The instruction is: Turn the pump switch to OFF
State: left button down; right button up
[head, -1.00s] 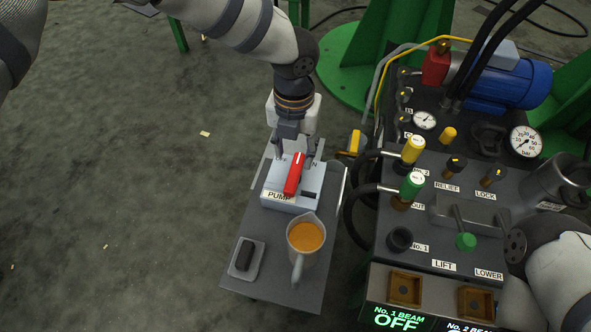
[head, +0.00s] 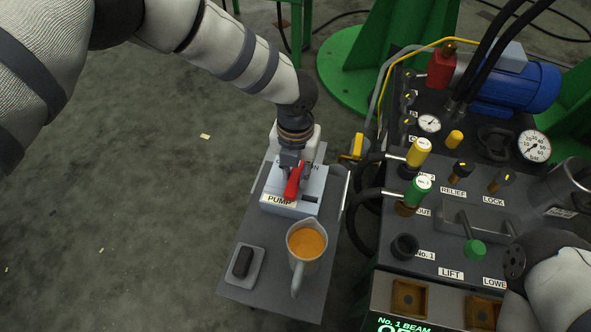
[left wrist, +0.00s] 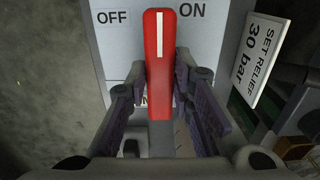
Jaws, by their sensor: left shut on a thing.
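The pump switch is a red lever (head: 293,180) with a white line, on a light grey box labelled PUMP (head: 310,196). In the left wrist view the lever (left wrist: 157,45) stands upright, its white line between the OFF label (left wrist: 113,17) and the ON label (left wrist: 191,11). My left gripper (head: 291,166) is over the box, its fingers closed on either side of the lever. In the left wrist view its dark pads (left wrist: 160,92) flank the lever's lower part. The gripper hides part of the labels in the head view. My right arm shows at lower right, but its gripper is not visible.
The box stands on a small grey table (head: 245,290). A jug of orange liquid (head: 306,246) and a dark block on a tray (head: 241,263) are nearer. Right is a control panel with hoses, valves and gauges (head: 534,146). A SET RELIEF card (left wrist: 256,60) stands beside the box.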

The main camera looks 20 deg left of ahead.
pick_arm(q)
jog(key=shift+n, duration=0.3)
jog(key=n+p, duration=0.1)
jog(key=n, duration=0.2)
jog(key=shift+n, duration=0.4)
jog(key=n, duration=0.4)
jog(key=shift+n+p, duration=0.3)
jog(key=shift+p, duration=0.05)
jog(key=n, duration=0.4)
jog(key=shift+n+p, duration=0.3)
jog(key=shift+p, duration=0.1)
jog(key=shift+n+p, duration=0.3)
jog(key=shift+n, duration=1.8)
jog(key=c, duration=1.4)
grip_release()
jog(key=shift+r, duration=0.1)
